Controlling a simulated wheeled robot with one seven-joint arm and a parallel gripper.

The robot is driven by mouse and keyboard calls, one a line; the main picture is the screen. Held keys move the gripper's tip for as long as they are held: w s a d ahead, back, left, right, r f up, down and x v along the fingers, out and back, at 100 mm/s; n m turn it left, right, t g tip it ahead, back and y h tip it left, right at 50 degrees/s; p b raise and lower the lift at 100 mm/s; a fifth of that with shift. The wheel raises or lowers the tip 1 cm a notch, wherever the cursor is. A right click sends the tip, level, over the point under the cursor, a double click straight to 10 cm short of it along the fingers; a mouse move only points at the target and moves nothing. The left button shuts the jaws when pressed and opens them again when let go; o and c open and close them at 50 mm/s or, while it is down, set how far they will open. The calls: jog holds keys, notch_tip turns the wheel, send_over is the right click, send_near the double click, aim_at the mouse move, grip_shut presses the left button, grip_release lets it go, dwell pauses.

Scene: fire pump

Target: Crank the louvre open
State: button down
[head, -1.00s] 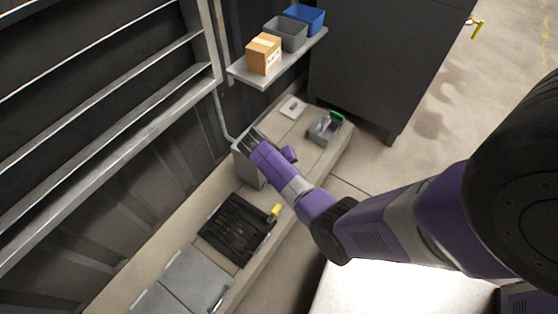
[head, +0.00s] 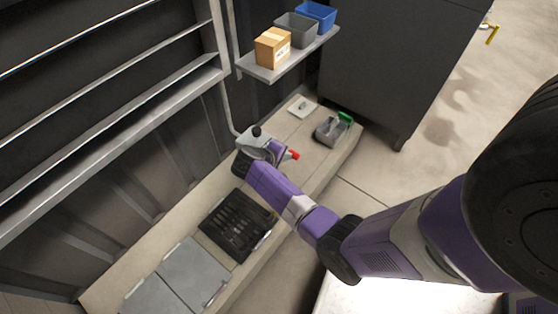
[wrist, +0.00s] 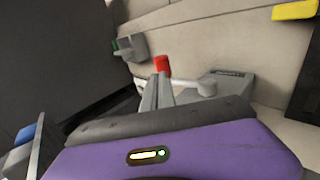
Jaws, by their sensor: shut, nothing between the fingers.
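The louvre (head: 120,112), a metal frame with long slats and dark bands between them, fills the left wall in the head view. A thin conduit runs down from beside it to the bench. In the wrist view a pale crank arm (wrist: 206,86) sits by a grey crank box (wrist: 232,84). A red knob (wrist: 162,63) shows just beyond my gripper (wrist: 158,84), whose grey fingers are shut and empty. Contact with the knob cannot be told. In the head view the red knob (head: 294,155) shows beside my purple hand, and my wrist hides most of the box.
A black ribbed tray (head: 237,224) and grey panels (head: 194,272) lie on the bench. A caddy with a green handle (head: 333,130) and a small plate (head: 302,107) lie behind. A shelf (head: 262,74) with a carton and bins overhangs. A dark cabinet (head: 385,65) stands right.

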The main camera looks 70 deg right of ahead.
aim_at(294, 155)
jog(key=shift+b+x, duration=0.6)
jog(key=shift+x, duration=1.25)
jog(key=shift+d+r+y+p, duration=0.2)
jog(key=shift+y+p, duration=0.1)
jog(key=shift+p, duration=0.25)
jog(key=shift+s+d+f+y+p, duration=0.15)
jog(key=shift+d+f+y+p, duration=0.15)
jog(key=shift+y+p, duration=0.55)
jog(key=shift+d+f+t+y+p, duration=0.3)
jog(key=shift+f+t+y+p, duration=0.1)
jog(key=shift+f+p, duration=0.15)
jog(key=shift+d+f, duration=0.1)
jog(key=shift+f, duration=0.35)
jog(key=shift+s, duration=0.1)
jog(key=shift+r, duration=0.1)
